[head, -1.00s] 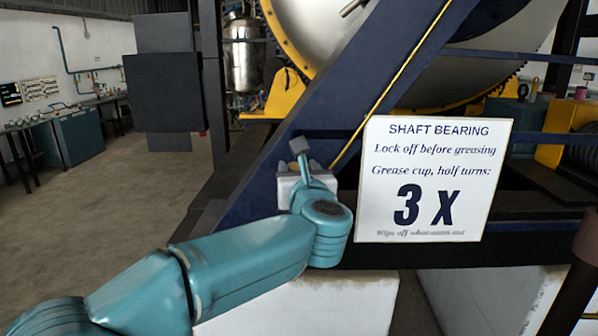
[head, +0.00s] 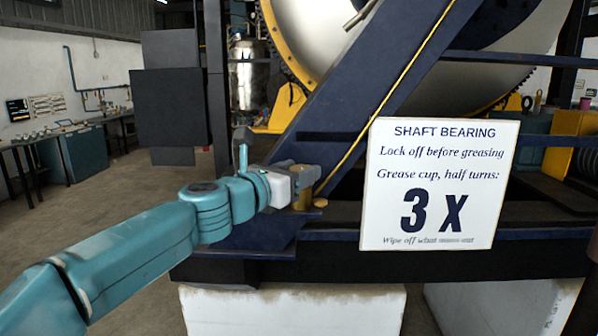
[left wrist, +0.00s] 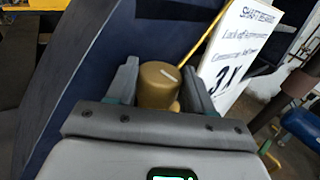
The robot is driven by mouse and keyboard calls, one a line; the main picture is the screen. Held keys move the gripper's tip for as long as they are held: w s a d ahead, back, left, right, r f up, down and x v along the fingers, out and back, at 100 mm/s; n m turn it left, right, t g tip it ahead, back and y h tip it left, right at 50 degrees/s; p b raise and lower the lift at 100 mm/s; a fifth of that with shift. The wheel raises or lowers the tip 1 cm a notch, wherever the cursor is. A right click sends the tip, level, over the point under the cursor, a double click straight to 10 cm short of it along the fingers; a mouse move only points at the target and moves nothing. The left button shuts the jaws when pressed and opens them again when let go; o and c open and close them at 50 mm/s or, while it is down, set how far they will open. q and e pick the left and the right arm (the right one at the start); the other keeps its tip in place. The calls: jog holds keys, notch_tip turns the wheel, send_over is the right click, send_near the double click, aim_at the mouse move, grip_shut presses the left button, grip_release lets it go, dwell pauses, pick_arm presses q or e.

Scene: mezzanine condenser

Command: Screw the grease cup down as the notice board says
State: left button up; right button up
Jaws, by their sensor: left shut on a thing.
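The grease cup (head: 305,189) is a brass-coloured cylinder standing at the foot of the dark blue slanted beam. In the left wrist view the grease cup (left wrist: 157,88) sits between the two grey fingers, with a pale mark on its top. My left gripper (head: 292,186) reaches it from the left and is shut on it; it also shows in the left wrist view (left wrist: 160,90). The notice board (head: 440,186) is white, just right of the cup. It reads "SHAFT BEARING", "Lock off before greasing", "Grease cup, half turns: 3 X". Its bottom line is partly illegible. My right gripper is out of view.
The dark blue slanted beam (head: 360,90) rises behind the cup, with a thin yellow rod along it. A large white drum (head: 430,75) is behind. A pale block (head: 290,312) stands below the frame. Open floor lies left.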

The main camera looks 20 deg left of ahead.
pick_arm(q)
jog(key=shift+a+r+m+g+h+p, duration=0.3)
jog(key=shift+m+h, duration=0.2)
jog(key=shift+h, duration=0.3)
jog(key=m+g+h+p, duration=0.1)
jog(key=h+p, duration=0.1)
jog(key=m+g+h+p, duration=0.2)
jog(key=p, duration=0.1)
jog(key=m+g+h+p, duration=0.1)
jog(key=m+h+p, duration=0.1)
jog(key=p, duration=0.1)
jog(key=shift+w+a+r+g, duration=0.2)
jog(key=shift+w+r+g, duration=0.1)
jog(key=shift+g, duration=0.1)
jog(key=shift+f+m+g+h, duration=0.3)
jog(key=shift+m+g+h, duration=0.4)
jog(key=shift+h, duration=0.1)
jog(key=shift+m+g+h, duration=0.5)
jog(key=shift+m+g, duration=0.1)
jog(key=shift+g, duration=0.2)
jog(key=shift+m+g, duration=0.3)
jog(key=shift+g, duration=0.2)
jog(key=o, duration=1)
jog(key=shift+o, duration=0.2)
jog(key=shift+s, duration=0.15)
jog(key=shift+f, duration=0.1)
